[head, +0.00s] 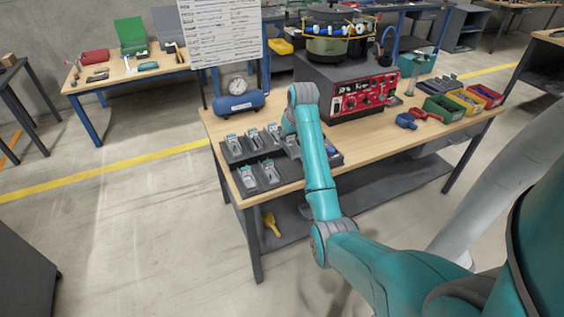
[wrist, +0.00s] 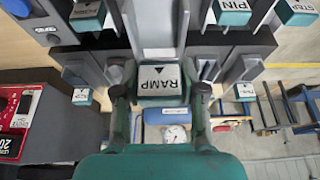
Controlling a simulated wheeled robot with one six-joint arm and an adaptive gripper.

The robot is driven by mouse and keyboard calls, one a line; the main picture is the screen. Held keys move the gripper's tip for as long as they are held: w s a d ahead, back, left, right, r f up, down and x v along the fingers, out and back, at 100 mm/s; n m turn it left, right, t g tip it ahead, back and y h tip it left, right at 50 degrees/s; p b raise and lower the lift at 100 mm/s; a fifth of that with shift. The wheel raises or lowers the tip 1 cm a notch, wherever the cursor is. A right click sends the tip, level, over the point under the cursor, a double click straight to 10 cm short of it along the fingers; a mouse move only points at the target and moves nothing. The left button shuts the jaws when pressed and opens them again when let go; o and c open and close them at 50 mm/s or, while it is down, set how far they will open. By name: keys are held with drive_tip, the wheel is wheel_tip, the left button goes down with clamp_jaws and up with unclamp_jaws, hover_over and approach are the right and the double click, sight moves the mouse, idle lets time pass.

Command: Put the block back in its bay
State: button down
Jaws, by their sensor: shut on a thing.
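My gripper (wrist: 160,92) is shut on a teal block with a white label reading RAMP (wrist: 160,75) in the wrist view, one finger on each side. A pale grey channel lies just beyond the block, between dark rack walls. I cannot tell whether the block touches the rack. In the head view the dark rack (head: 226,158) stands at the front left of the bench, with several grey bays holding labelled blocks. My arm hides the gripper and the held block there. A PIN block (wrist: 233,12) and a STEP block (wrist: 298,12) sit in other bays in the wrist view.
Behind the rack stands a blue gauge unit (head: 238,103). A red control box (head: 362,97) with a bowl feeder (head: 335,42) on top is at the bench's back. Green, yellow and red bins (head: 444,108) stand at the right. A yellow tool (head: 271,224) lies on the lower shelf.

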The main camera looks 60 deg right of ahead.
sight(293, 146)
wheel_tip(293, 146, down, 9)
drive_tip(key=shift+f, duration=0.2)
idle(0.3)
drive_tip(key=shift+f, duration=0.1)
drive_tip(key=c, duration=0.7)
unclamp_jaws()
drive_tip(key=shift+o, duration=0.2)
drive_tip(key=v, duration=1.2)
